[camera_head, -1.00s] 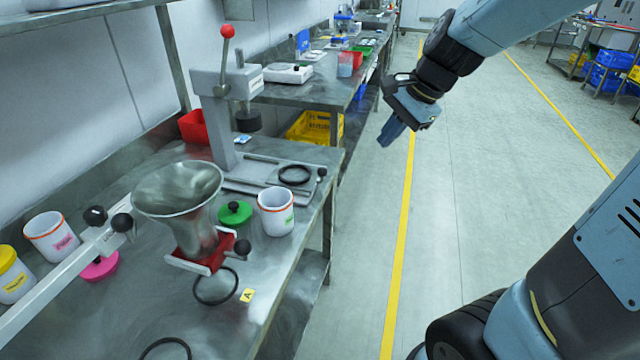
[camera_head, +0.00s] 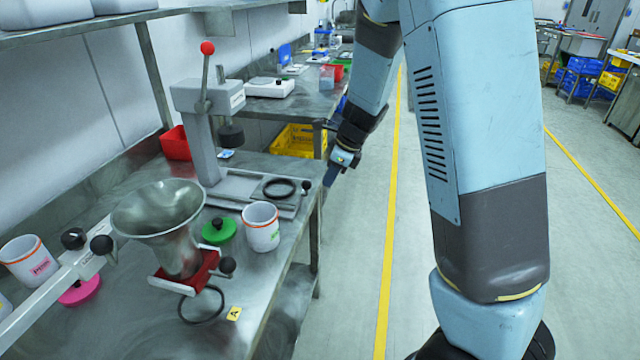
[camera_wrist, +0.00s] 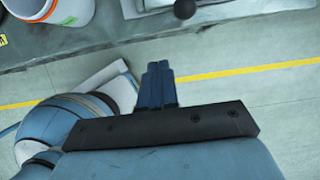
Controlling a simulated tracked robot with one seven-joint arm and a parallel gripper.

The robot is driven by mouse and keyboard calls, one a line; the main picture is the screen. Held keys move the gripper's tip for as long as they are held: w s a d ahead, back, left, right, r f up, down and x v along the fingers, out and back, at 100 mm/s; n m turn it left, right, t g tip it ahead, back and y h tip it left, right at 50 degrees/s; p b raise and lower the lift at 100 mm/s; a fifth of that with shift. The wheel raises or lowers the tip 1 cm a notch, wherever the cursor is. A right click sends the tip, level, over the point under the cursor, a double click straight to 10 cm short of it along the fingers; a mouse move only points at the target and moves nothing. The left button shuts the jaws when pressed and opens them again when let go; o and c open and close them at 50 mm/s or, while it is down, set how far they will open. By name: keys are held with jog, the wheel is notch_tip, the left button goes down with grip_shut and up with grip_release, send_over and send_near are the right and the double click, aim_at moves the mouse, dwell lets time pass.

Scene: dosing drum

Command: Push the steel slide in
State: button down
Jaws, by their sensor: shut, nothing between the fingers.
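A steel slide plate (camera_head: 262,199) lies on the base of the grey press stand, with a black ring on it and a black ball knob (camera_head: 305,186) at its right end. The knob also shows at the top of the wrist view (camera_wrist: 184,8). My gripper (camera_head: 331,176) is shut and empty. It hangs beside the bench's right edge, a little right of the knob and apart from it. Its blue fingers (camera_wrist: 158,70) show together in the wrist view, over the floor.
A white cup (camera_head: 261,227) and a green lid (camera_head: 219,232) stand in front of the press. A steel funnel (camera_head: 158,213) sits over a red holder (camera_head: 198,272) with its own black knob. A red bin (camera_head: 175,143) is behind. The aisle floor right of the bench is clear.

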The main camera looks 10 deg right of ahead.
jog(key=x, duration=0.3)
jog(key=a+x, duration=0.1)
jog(key=x, duration=0.2)
jog(key=a+r+x, duration=0.1)
jog(key=x, duration=0.2)
jog(key=shift+w+a+f, duration=0.15)
jog(key=shift+w+f, duration=0.2)
jog(key=shift+f, duration=0.1)
jog(key=shift+w+a, duration=0.3)
jog(key=shift+a, duration=0.35)
